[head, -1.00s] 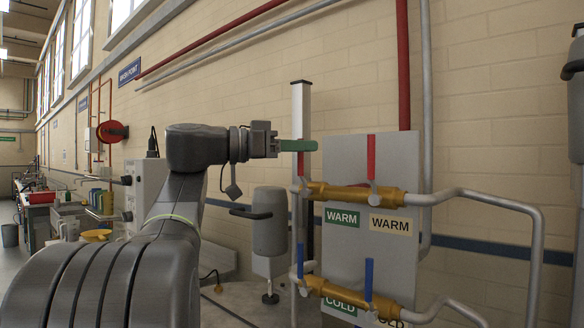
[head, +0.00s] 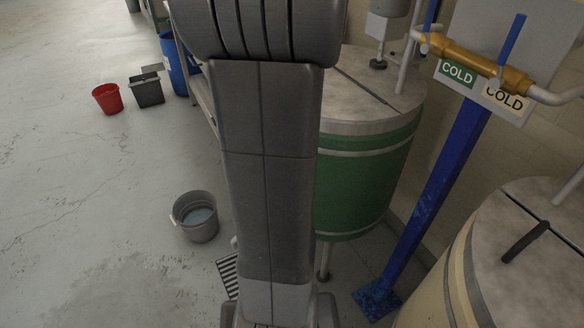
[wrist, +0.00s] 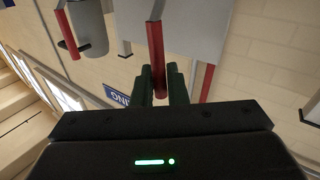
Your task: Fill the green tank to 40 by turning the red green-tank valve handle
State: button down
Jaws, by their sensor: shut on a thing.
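In the wrist view my gripper (wrist: 160,82) has its two green fingers shut on a red valve handle (wrist: 155,45). The handle runs up between the fingers toward a grey panel (wrist: 190,30). In the head view the green tank (head: 362,185) stands right of my arm, which hides its left part. Its top is a grey lid, and no level reading shows. My gripper and the red handles are outside the head view.
A blue valve handle (head: 512,38) sits on a brass COLD valve (head: 475,62) above a blue post (head: 436,190). A cream tank (head: 458,275) stands at lower right.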

jog(key=n, duration=0.1)
jog(key=w+n+h, duration=0.1)
jog(key=w+a+n, duration=0.1)
jog(key=shift+f+h+b, duration=0.3)
jog(key=shift+b, duration=0.05)
jog(key=shift+w, duration=0.1)
jog(key=shift+w+a+f+n+t+h+b, duration=0.15)
jog(key=shift+w+f+n+t+h+b, duration=0.2)
jog(key=shift+n, duration=0.45)
jog(key=shift+w+a+f+n+t+h+b, duration=0.15)
jog(key=shift+w+f+n+t+h+b, duration=0.25)
jog(key=shift+n, duration=0.4)
jog(key=shift+w+a+f+n+t+h+b, duration=0.15)
jog(key=shift+w+n+t+h+b, duration=0.15)
jog(key=shift+w+n+h, duration=0.35)
jog(key=shift+s+n, duration=0.1)
jog(key=shift+n, duration=0.15)
